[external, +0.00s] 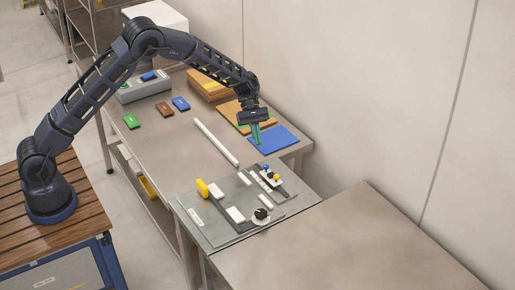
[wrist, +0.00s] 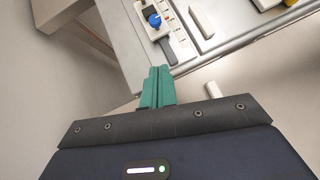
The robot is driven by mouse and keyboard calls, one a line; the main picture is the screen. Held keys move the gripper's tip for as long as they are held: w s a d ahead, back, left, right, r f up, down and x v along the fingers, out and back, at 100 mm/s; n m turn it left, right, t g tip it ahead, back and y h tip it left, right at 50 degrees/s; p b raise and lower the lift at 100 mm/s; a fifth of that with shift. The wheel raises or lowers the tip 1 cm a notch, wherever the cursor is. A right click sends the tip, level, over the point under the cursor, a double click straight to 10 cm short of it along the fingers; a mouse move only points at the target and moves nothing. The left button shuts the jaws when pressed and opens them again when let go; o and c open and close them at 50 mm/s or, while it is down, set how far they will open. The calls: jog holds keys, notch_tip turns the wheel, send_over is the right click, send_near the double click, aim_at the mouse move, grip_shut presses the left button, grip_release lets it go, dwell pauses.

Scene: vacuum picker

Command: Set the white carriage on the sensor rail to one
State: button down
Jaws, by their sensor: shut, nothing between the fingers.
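My gripper (external: 256,136) hangs over the blue sheet on the bench, its green fingers pointing down, shut and empty. In the wrist view the green fingers (wrist: 158,72) are together, with no carriage between them. The grey panel (external: 206,224) lies nearer the camera, apart from the gripper. It bears several white blocks, among them one near its middle (external: 235,214) and one at its right side (external: 267,200). I cannot tell which is the carriage on the sensor rail; the markings are too small to read. A white block also shows in the wrist view (wrist: 201,22).
A yellow piece (external: 202,188), a black knob (external: 261,213) and small blue, white and yellow knobs (external: 266,167) stand up from the panel. A long white bar (external: 214,142) lies on the bench. The wall is close on the right. The bench at front right (external: 330,245) is clear.

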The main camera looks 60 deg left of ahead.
aim_at(266, 171)
jog(key=x, duration=0.4)
jog(key=shift+s+d+f, duration=0.1)
jog(key=shift+d+f, duration=0.2)
jog(key=d, duration=0.3)
jog(key=shift+s, duration=0.35)
jog(key=shift+s+d, duration=0.15)
jog(key=shift+d, duration=0.25)
